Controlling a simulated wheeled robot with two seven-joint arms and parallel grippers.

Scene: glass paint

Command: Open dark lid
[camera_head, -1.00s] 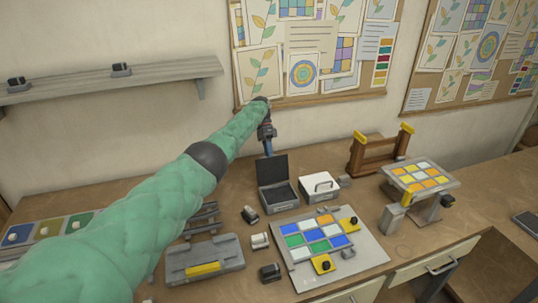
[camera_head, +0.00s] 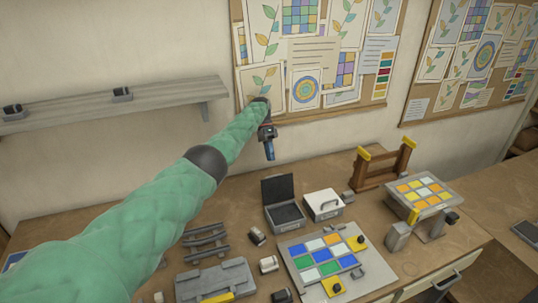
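A dark box with its dark lid (camera_head: 279,188) standing raised sits near the back of the workbench. Its dark inside (camera_head: 288,214) shows, and the box front is grey. My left gripper (camera_head: 269,152) hangs above and slightly left of the raised lid, apart from it, with its fingers pointing down. The fingers look dark blue and small, and I cannot tell whether they are open. My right gripper is not in view.
A white box with a handle (camera_head: 323,204) stands right of the dark box. A panel of coloured tiles (camera_head: 325,256), a grey case (camera_head: 215,280) and small blocks lie in front. A wooden frame (camera_head: 383,168) and a tilted tile stand (camera_head: 420,195) are at the right.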

